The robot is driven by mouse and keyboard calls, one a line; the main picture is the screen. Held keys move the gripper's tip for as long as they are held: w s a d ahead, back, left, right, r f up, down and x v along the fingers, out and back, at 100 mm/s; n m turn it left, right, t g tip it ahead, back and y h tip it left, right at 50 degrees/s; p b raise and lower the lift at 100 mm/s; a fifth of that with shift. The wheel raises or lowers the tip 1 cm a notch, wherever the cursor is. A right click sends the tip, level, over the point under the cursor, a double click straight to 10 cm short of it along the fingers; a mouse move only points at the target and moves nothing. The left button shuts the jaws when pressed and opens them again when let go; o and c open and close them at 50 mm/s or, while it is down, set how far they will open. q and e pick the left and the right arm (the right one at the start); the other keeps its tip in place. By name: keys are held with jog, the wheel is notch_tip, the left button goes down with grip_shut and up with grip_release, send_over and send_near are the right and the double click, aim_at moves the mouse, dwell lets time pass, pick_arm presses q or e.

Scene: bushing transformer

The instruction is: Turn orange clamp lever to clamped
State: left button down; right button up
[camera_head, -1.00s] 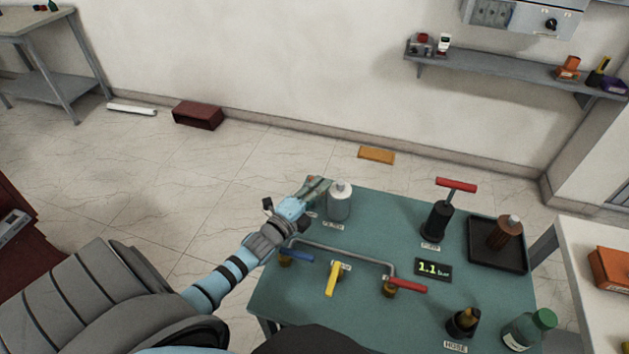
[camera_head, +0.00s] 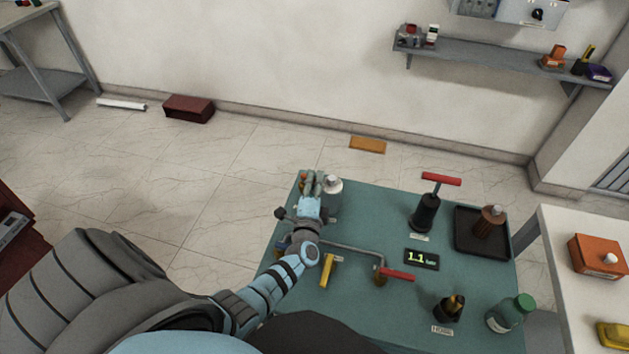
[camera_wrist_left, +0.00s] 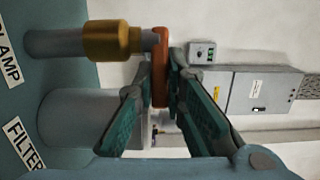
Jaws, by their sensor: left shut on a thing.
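The orange clamp lever (camera_wrist_left: 160,65) shows in the left wrist view as a flat bar across the end of a grey post with a brass collar (camera_wrist_left: 110,40). The CLAMP label (camera_wrist_left: 8,62) lies on the table by the post's foot. My left gripper (camera_wrist_left: 164,85) has its green-grey fingers on both sides of the lever and is shut on it. In the head view, my left gripper (camera_head: 311,183) is at the table's far left corner, and its hand mostly hides the clamp. My right gripper is in neither view.
The light filter canister (camera_head: 332,190) stands close beside my left fingers. On the teal table (camera_head: 345,300) are a yellow-handled valve (camera_head: 327,270), a red-handled valve (camera_head: 397,274), a bent pipe (camera_head: 355,251), a red-handled pump (camera_head: 427,212) and a black tray (camera_head: 465,242).

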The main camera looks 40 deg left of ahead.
pick_arm(q)
jog(key=c, duration=1.6)
grip_release()
jog(key=shift+a, duration=0.1)
jog(key=shift+c, duration=0.2)
jog(key=v, duration=1.2)
jog(key=shift+w, duration=0.1)
